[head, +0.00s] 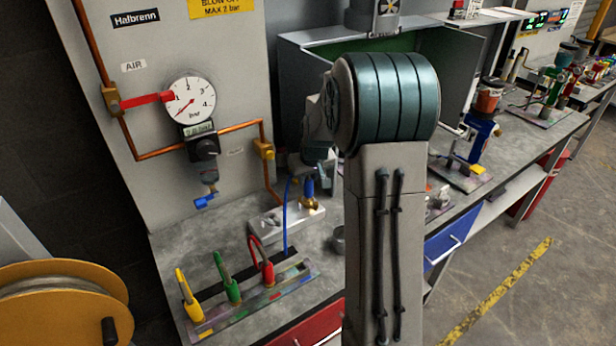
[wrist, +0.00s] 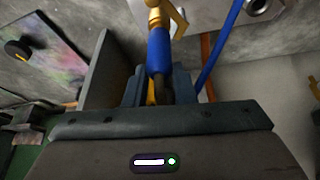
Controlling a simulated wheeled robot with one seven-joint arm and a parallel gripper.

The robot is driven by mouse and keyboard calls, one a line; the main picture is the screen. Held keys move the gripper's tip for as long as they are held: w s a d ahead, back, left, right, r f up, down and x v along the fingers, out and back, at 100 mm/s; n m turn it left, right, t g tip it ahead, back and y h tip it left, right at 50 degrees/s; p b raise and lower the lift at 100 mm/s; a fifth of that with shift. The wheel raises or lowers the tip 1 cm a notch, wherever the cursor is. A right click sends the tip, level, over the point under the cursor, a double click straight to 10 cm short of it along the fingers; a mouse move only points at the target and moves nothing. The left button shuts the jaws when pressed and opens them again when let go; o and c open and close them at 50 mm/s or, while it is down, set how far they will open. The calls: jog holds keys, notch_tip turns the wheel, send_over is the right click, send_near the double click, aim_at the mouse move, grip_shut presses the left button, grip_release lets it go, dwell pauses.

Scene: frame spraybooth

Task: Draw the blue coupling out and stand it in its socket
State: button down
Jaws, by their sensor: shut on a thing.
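The blue coupling (head: 308,188) is upright above a brass fitting (head: 311,204) on a pale metal block (head: 270,222). My gripper (head: 309,176) is at its upper end, partly hidden by my arm in the head view. In the wrist view, my gripper (wrist: 160,88) is shut on the blue coupling (wrist: 159,50), with the brass part (wrist: 155,14) beyond it. I cannot tell whether the coupling is still seated in the brass. A blue hose (head: 286,225) hangs beside it. The rack (head: 230,312) in front holds yellow, green and red couplings; which socket is for blue is unclear.
A small metal cup (head: 338,240) stands right of the block. The spray booth (head: 300,60) is behind my arm. A yellow reel (head: 62,305) is at lower left.

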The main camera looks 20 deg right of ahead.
jog(key=shift+r, duration=0.55)
jog(key=shift+r+p, duration=1.65)
jog(key=shift+r, duration=0.95)
